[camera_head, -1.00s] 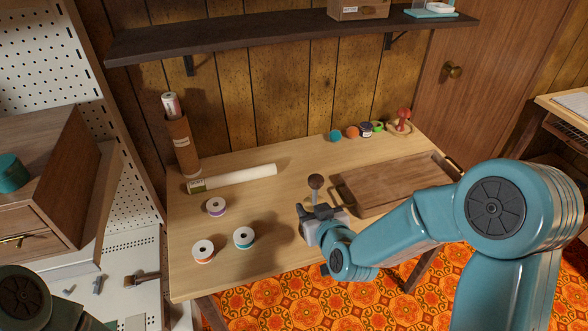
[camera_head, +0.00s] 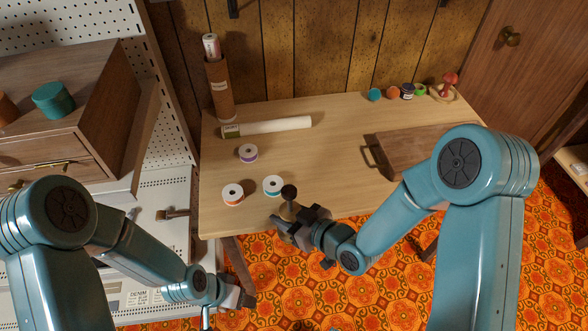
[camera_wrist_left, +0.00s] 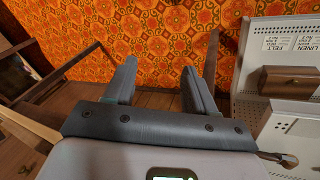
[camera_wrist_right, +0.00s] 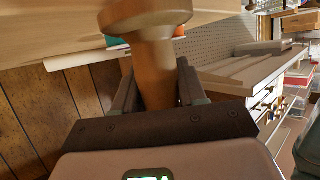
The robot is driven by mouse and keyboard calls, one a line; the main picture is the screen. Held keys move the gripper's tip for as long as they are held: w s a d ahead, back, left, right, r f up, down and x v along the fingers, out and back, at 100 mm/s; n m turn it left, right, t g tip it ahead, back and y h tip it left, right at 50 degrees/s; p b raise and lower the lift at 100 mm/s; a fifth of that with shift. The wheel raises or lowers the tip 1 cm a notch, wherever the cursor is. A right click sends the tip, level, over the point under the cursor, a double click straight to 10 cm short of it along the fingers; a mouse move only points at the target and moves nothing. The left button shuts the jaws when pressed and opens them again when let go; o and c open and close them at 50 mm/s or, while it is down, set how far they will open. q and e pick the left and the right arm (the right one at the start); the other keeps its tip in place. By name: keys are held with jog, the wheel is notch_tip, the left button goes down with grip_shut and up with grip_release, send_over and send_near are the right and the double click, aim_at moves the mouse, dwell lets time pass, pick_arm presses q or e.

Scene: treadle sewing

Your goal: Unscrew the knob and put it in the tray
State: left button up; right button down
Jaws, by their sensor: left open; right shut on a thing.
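My right gripper (camera_head: 294,222) is shut around the pale wooden stem of a dark-topped knob piece (camera_head: 289,191), held upright near the table's front edge. In the right wrist view, the piece's wooden stem (camera_wrist_right: 155,70) stands between the fingers, with a wide rounded flange at its end. Whether its parts are screwed together I cannot tell. The brown wooden tray (camera_head: 412,146) lies on the table's right side, with its right part hidden by my right arm. My left gripper (camera_head: 238,293) is open and empty, low in front of the table; its fingers show in the left wrist view (camera_wrist_left: 160,85).
Several thread spools (camera_head: 232,194) sit on the table's left. A pale roll (camera_head: 275,125) lies behind them, and a brown tube (camera_head: 219,90) stands at the back left. Small coloured items and a red mushroom (camera_head: 449,80) line the back right. The table's middle is clear.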

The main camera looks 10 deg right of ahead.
pick_arm(q)
jog(key=w+d+r+m+t+h, duration=0.1)
jog(key=w+d+r+m, duration=0.45)
jog(key=w+r, duration=0.3)
jog(key=w+d+r+m+t, duration=0.1)
jog(key=w+d+r+m, duration=0.5)
jog(key=r, duration=0.4)
jog(key=w+d+r+m+t+h, duration=0.1)
jog(key=w+d+r+m, duration=0.3)
jog(key=w+r+m, duration=0.45)
notch_tip(320, 180, up, 8)
jog(key=m+g+y, duration=0.4)
jog(key=m+y, duration=0.2)
jog(key=m, duration=0.1)
send_over(293, 188)
jog(key=shift+w+r, duration=0.2)
jog(key=shift+w, duration=0.05)
jog(key=shift+s+a+f, duration=0.1)
jog(key=shift+f, duration=0.05)
notch_tip(293, 188, down, 8)
jog(key=shift+r, duration=0.25)
jog(key=shift+s, duration=0.1)
